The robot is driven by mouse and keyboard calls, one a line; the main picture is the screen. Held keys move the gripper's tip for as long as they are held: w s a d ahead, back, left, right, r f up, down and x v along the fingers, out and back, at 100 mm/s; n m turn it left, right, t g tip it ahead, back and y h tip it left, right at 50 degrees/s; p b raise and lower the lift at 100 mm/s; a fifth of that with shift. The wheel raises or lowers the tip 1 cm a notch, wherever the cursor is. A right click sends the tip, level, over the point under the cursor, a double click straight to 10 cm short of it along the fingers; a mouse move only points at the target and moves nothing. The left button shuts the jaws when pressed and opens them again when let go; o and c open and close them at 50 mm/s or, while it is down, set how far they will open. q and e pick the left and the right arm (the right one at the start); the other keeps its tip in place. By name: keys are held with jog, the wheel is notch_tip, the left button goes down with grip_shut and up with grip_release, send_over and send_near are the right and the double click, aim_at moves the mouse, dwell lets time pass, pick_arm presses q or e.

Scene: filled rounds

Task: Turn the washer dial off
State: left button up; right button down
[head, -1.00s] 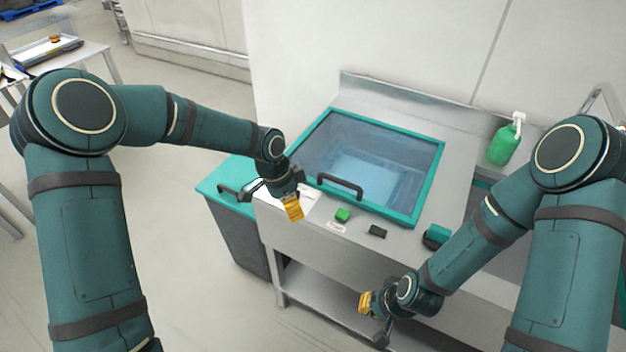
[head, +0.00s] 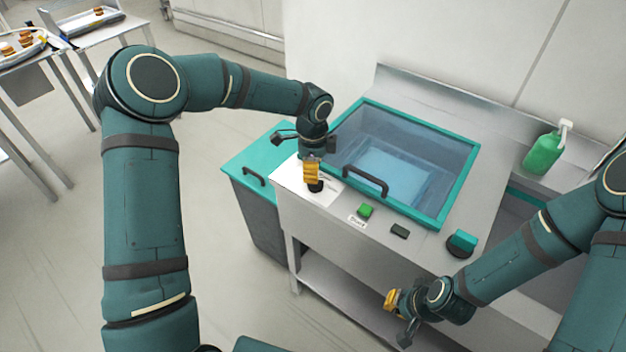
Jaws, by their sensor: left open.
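The washer is a steel counter unit with a teal-framed glass lid (head: 462,185) that is down. A small black knob (head: 316,187) stands on a white plate (head: 290,180) at the front left corner of its top. A larger teal knob on a black base (head: 462,241) sits at the front right. I cannot tell for sure which knob is the dial. My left gripper (head: 309,168) is open above the white plate, its yellow pad just over the black knob and partly hiding it; contact is unclear. My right gripper (head: 398,316) hangs low in front of the counter, its opening unclear.
A green button (head: 366,210) and a dark button (head: 400,230) lie between the knobs. The lid's black handle (head: 366,181) rises close to my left gripper. Tables with trays are far left.

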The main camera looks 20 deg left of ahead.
aim_at(318, 188)
pick_arm(q)
jog(key=shift+f, duration=2.15)
grip_shut()
